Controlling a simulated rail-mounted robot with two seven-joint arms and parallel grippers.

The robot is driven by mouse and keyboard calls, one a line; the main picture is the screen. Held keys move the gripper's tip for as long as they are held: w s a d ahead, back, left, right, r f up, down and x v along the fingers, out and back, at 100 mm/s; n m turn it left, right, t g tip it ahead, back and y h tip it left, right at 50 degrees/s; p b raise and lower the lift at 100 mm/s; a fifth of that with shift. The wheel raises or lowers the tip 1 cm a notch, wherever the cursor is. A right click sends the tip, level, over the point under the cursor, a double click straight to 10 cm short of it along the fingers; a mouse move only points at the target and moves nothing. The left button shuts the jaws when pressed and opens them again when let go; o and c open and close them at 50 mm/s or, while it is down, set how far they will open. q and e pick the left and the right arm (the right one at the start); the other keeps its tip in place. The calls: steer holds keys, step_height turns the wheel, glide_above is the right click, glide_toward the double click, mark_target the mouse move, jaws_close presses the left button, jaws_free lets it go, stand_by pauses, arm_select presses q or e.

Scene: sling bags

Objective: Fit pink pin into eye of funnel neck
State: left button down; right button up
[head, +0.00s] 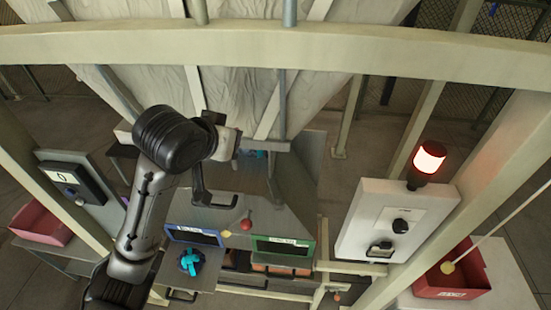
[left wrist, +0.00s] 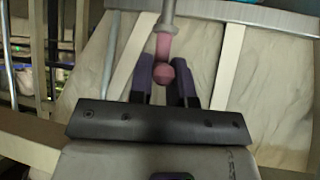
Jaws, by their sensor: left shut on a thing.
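My left gripper (head: 234,143) is beside the white funnel bag, just above its grey metal neck (head: 283,193). In the left wrist view its dark fingers (left wrist: 164,84) are closed around the pink pin (left wrist: 163,73). The pin shows a round pink knob between the fingers and a pink shaft pointing away from the gripper. The shaft's far end meets a grey collar on a rod (left wrist: 166,28). I cannot tell whether the pin sits in the eye. The pin is hidden in the head view. My right gripper is not in view.
A pale beam (head: 300,48) crosses above my arm. A white box with a lit red lamp (head: 428,160) stands at right. Red bins are at left (head: 40,224) and right (head: 452,272). Blue-framed (head: 196,236) and green-framed (head: 283,246) panels sit below the neck.

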arm_select(q)
steer(key=w+d+f+m+g+h, duration=0.3)
steer(key=d+f+m+g+h, duration=0.3)
steer(key=m, duration=0.9)
steer(key=d+f+g, duration=0.1)
steer(key=d+g, duration=0.2)
steer(key=g, duration=0.1)
steer(key=shift+d+f+g+h, duration=0.25)
steer(key=shift+f+g+h, duration=0.15)
steer(key=shift+a, duration=0.1)
step_height(320, 180, down, 6)
steer(key=b, duration=0.2)
steer(key=shift+r+b, duration=0.1)
steer(key=shift+b, duration=0.25)
